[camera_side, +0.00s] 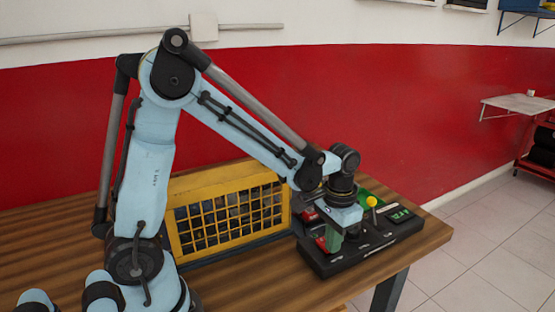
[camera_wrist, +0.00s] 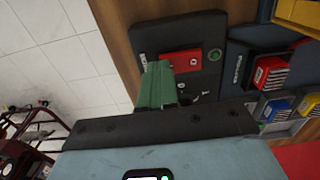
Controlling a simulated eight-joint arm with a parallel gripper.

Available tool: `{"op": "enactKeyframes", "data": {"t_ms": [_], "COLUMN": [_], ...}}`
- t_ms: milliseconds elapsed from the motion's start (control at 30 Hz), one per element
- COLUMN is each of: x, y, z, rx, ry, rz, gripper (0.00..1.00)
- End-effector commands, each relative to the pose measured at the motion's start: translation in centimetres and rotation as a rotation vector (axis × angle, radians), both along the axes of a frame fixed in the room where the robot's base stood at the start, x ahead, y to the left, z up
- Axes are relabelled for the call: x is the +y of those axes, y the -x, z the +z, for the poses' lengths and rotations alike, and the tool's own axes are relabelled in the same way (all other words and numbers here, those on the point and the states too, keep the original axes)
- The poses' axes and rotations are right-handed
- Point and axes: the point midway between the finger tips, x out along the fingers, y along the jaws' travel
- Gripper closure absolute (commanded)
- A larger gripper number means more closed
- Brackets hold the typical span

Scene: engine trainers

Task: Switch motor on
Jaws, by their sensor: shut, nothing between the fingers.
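The black control box (camera_side: 318,263) sits on the wooden table near its right end. It carries red parts, a yellow-topped lever (camera_side: 372,201) and a small green-lit display (camera_side: 400,215). My gripper (camera_side: 334,247), with green fingers, is shut and empty, pointing down over the box's left part. In the wrist view my gripper (camera_wrist: 159,68) is beside a red block (camera_wrist: 182,61) on the black panel (camera_wrist: 205,80). A round green button (camera_wrist: 214,54) is to the right of that block. Whether the fingertips touch the box is unclear. Which control is the motor switch cannot be told.
A yellow caged unit (camera_side: 228,215) stands on the table (camera_side: 240,290) just left of the box. Red and blue parts (camera_wrist: 270,72) lie at the right of the wrist view. The table's right edge is close to the box, with tiled floor beyond.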

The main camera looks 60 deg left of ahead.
Motion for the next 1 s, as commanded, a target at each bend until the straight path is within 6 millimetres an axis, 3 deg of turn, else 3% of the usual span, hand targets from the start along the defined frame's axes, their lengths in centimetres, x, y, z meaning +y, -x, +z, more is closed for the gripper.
{"op": "enactKeyframes", "data": {"t_ms": [267, 1000], "x": [0.0, 0.0], "y": [0.0, 0.0], "z": [0.1, 5.4], "rx": [0.000, 0.000], "ry": [0.000, 0.000], "rz": [0.000, 0.000], "gripper": [1.00, 1.00]}}
